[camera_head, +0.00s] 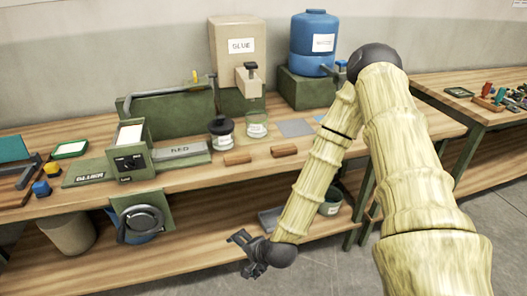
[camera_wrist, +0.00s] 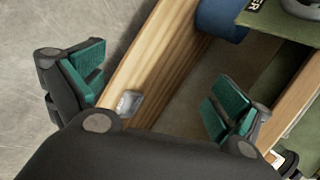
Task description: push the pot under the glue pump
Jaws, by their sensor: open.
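The glue pump (camera_head: 239,58) is a tan box labelled GLUE at the back of the bench, with a dark-topped spout (camera_head: 248,78) on its front. A clear labelled pot (camera_head: 257,130) stands upright below the spout; I cannot tell whether it is exactly under it. A second labelled pot (camera_head: 221,138) with a black top stands just to its left. My gripper (camera_head: 252,258) is low, in front of the bench and below its top, well away from both pots. In the wrist view my gripper (camera_wrist: 158,90) is open and empty, its green pads wide apart above a wooden edge.
Two wooden blocks (camera_head: 284,150) (camera_head: 237,158) lie in front of the pots. A blue tank (camera_head: 314,42) stands on a green stand at the right. A green press (camera_head: 130,150) stands at the left. A lower shelf (camera_head: 210,257) and a side table (camera_head: 465,108) flank my arm.

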